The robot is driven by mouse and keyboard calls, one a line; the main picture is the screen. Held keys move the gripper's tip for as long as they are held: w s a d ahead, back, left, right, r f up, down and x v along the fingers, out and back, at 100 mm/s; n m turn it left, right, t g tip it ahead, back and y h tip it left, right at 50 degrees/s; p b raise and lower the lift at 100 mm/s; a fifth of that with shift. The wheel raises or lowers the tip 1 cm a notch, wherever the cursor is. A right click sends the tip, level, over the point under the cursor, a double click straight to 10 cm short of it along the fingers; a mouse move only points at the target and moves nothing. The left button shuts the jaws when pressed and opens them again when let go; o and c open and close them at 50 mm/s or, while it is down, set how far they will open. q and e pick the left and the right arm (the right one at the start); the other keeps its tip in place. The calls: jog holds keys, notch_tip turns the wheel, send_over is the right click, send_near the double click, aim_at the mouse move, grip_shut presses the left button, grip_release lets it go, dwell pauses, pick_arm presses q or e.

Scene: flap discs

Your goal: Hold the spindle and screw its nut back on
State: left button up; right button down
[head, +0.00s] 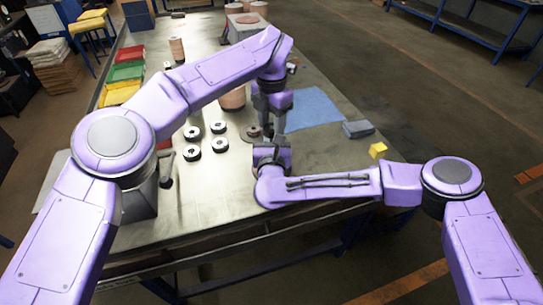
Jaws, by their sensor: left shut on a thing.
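My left gripper (268,127) points straight down over the middle of the table. It is shut on a small part, most likely the nut, which its own fingers hide. A brownish flap disc (252,132) lies just left of its fingertips. My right gripper (269,150) comes in low from the near side, just below the left one in the picture. Its fingers are too hidden to tell whether they are open or shut. The spindle is hidden between the two grippers. Several black ring-shaped pieces (191,153) with pale centres stand to the left.
The grey metal table (225,190) is clear at the front. A blue mat (308,108), a grey-blue block (357,129) and a yellow block (377,150) are on the right. Red, green and yellow bins (126,72) line the left edge. Brown cylinders (177,49) stand farther back.

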pick_arm(q)
jog(key=o, duration=1.2)
pick_arm(e)
jog(key=shift+f, duration=0.2)
pick_arm(q)
jog(key=shift+r, duration=2.25)
